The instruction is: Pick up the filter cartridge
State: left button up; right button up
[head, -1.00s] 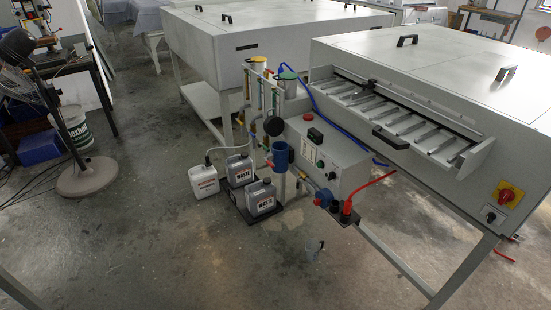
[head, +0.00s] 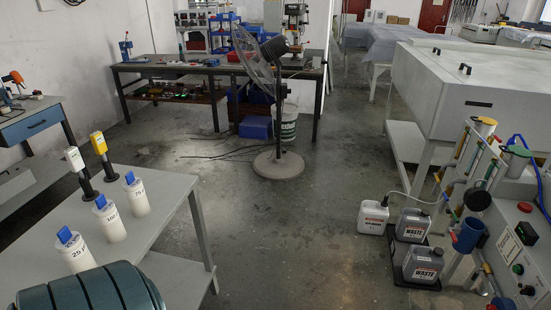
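Three white cylinders with blue tops stand upright on the grey table at the left of the head view; they look like filter cartridges. The nearest white cylinder (head: 75,252) reads "25". The middle white cylinder (head: 110,219) and the farthest white cylinder (head: 137,194) have small number labels that are hard to read. The frame does not show which one is the task's filter cartridge. Neither of my grippers is in view.
A fan (head: 278,166) stands beyond. Waste containers (head: 423,262) and the plate processor's plumbing are at right. The middle floor is clear.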

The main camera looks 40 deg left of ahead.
aim_at(71, 246)
jog(key=u, duration=2.9)
